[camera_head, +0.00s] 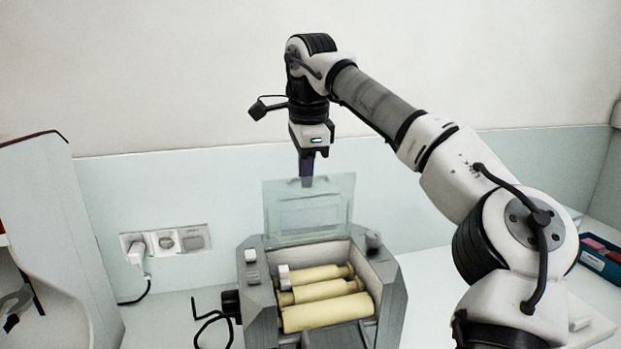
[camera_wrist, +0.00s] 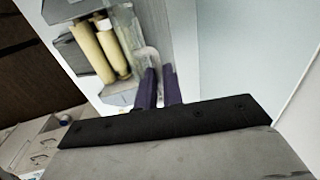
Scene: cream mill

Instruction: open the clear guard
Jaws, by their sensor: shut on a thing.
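The clear guard (camera_head: 309,214) stands raised and nearly upright at the back of the grey mill (camera_head: 392,296). The cream rollers (camera_head: 327,297) lie uncovered in the mill's opening. My gripper (camera_head: 306,182) points down at the guard's top edge and is shut on it. In the wrist view, the two purple fingers of my gripper (camera_wrist: 160,88) are close together, with the clear guard (camera_wrist: 151,57) at their tips. The rollers (camera_wrist: 100,52) also show there beyond the fingers. The exact contact between fingertips and guard is hard to make out.
A wall socket strip (camera_head: 166,241) with a plugged cable is left of the mill. A crank handle (camera_head: 212,313) sticks out on the mill's left side. A white curved cabinet (camera_head: 45,240) stands at far left, and a teal tray (camera_head: 602,258) at far right. The wall is close behind the guard.

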